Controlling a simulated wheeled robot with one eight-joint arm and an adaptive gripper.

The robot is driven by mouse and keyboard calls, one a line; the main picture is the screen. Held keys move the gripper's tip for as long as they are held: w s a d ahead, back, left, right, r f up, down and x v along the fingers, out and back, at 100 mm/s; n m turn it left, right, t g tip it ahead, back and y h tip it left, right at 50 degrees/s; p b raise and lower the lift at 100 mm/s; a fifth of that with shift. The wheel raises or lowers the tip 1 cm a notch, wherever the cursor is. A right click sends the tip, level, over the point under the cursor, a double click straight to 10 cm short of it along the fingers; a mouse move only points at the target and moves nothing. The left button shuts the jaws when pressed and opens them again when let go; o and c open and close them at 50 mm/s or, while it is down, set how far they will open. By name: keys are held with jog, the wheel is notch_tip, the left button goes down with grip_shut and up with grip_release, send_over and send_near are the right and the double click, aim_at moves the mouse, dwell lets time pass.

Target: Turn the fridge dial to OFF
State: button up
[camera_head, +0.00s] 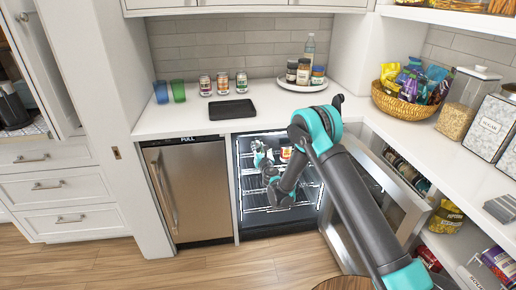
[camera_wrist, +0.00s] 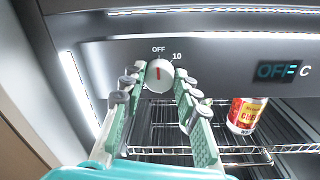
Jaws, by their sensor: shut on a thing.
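The fridge dial (camera_wrist: 158,76) is a round white knob with a red line, on the grey panel at the top of the fridge interior. Its red line points up toward the OFF label (camera_wrist: 158,49); a 10 mark is to the right. The display (camera_wrist: 279,70) reads "OFF C". My gripper (camera_wrist: 161,82) has its fingers on both sides of the dial, shut on it. In the head view my gripper (camera_head: 261,150) reaches inside the open fridge (camera_head: 237,190); the dial is hidden there.
The fridge door (camera_head: 405,200) stands open to the right, beside my arm. A red and yellow can (camera_wrist: 244,114) stands on a wire shelf (camera_wrist: 285,149) below the panel. A closed steel appliance (camera_head: 192,190) is to the left.

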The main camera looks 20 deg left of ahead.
dwell(0.4)
jog(key=o, duration=1.2)
jog(key=shift+c, duration=0.2)
